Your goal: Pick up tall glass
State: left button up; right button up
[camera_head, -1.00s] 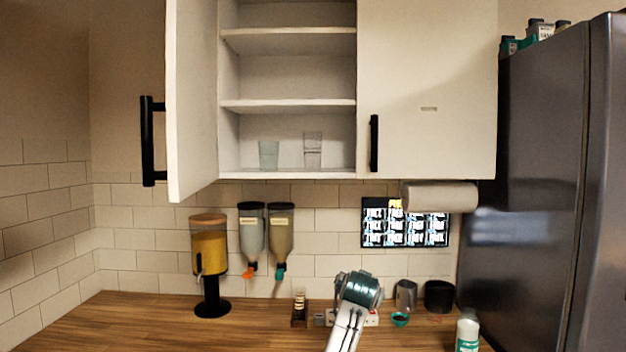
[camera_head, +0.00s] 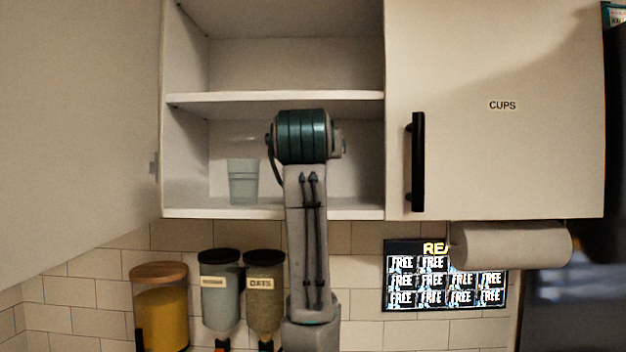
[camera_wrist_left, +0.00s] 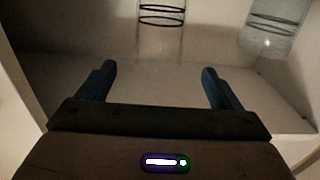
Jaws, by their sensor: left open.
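My left gripper (camera_wrist_left: 158,70) is open and empty in the left wrist view, its two dark fingers apart. A clear glass (camera_wrist_left: 161,30) with dark rings stands ahead, roughly centred between the fingers and beyond their tips; it looks like the tall glass. A second, frosted glass (camera_wrist_left: 268,36) is to its right in that view. In the head view the frosted glass (camera_head: 243,182) stands on the cabinet's bottom shelf, left of my arm. My arm's teal wrist hides the tall glass and the gripper fingers there. My right gripper is not in view.
The cabinet's bottom shelf (camera_head: 190,211) is open at the front, with a middle shelf (camera_head: 275,97) above. A closed door marked CUPS (camera_head: 500,150) is on the right. An open door (camera_head: 80,130) stands at left.

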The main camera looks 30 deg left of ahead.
pick_arm(q)
jog(key=x, duration=0.1)
jog(key=p+x, duration=0.1)
jog(key=x, duration=0.1)
jog(key=p+x, duration=0.1)
jog(key=x, duration=0.1)
jog(key=shift+w+a+r, duration=0.1)
jog(key=shift+a+r, duration=0.1)
jog(key=shift+r, duration=0.15)
jog(key=p+x, duration=0.4)
jog(key=x, duration=0.1)
jog(key=shift+w, duration=0.1)
jog(key=shift+d, duration=0.25)
jog(key=c, duration=1.6)
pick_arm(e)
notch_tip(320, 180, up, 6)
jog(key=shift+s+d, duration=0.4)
pick_arm(q)
jog(key=shift+a+r, duration=0.1)
jog(key=shift+r, duration=0.05)
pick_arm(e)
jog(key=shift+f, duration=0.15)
